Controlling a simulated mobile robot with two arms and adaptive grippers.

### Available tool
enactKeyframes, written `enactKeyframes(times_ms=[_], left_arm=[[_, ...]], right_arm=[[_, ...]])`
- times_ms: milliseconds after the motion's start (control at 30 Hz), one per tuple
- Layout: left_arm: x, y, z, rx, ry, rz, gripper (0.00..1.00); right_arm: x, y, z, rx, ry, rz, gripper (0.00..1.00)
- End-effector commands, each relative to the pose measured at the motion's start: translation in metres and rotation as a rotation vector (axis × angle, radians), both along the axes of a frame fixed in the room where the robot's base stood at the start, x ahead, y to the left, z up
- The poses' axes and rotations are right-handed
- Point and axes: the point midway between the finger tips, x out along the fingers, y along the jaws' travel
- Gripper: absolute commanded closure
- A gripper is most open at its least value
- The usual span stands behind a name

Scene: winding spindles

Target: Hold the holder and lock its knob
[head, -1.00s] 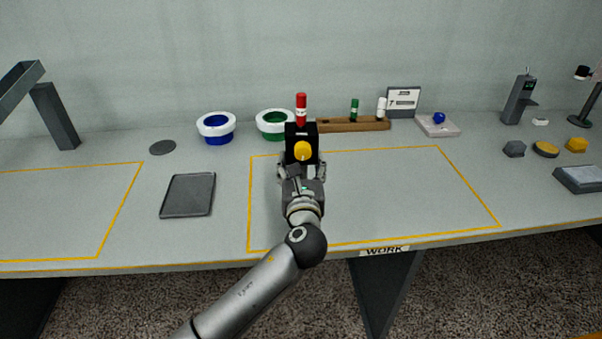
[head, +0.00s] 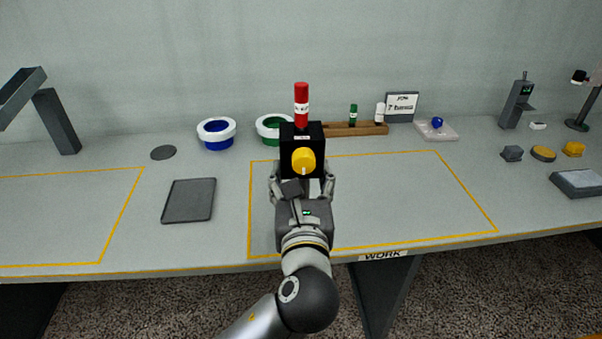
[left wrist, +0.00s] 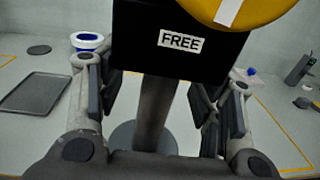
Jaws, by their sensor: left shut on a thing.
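The holder (head: 287,133) is a black block with a yellow knob (head: 304,160) on its front and a red spindle (head: 301,92) with a white band upright on top. In the left wrist view its black block (left wrist: 130,40) carries a label reading FREE, with the yellow knob (left wrist: 255,8) and its white stripe partly cut off above. A grey post (left wrist: 155,110) runs below the block. My left gripper (head: 302,185) is shut on the holder below the knob, its fingers (left wrist: 158,95) on either side of the post. Exact finger contact is unclear. My right gripper is out of view.
Blue (head: 216,132) and green (head: 268,127) ringed bowls stand behind. A wooden rack (head: 350,130) with green and white spindles is behind right. A dark tray (head: 189,201) lies left. The yellow-outlined work area (head: 410,190) is clear to the right.

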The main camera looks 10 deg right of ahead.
Motion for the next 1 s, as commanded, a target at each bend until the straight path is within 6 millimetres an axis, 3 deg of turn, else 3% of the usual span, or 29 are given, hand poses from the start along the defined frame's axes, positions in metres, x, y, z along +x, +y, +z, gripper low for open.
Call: enactKeyframes(times_ms=[367,1000], left_arm=[[0.000,0.000,0.002,-0.001,-0.005,0.000,0.86],[0.036,-0.004,-0.029,0.000,-0.006,0.000,0.86]], right_arm=[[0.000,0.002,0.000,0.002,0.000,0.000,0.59],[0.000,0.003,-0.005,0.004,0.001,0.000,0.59]])
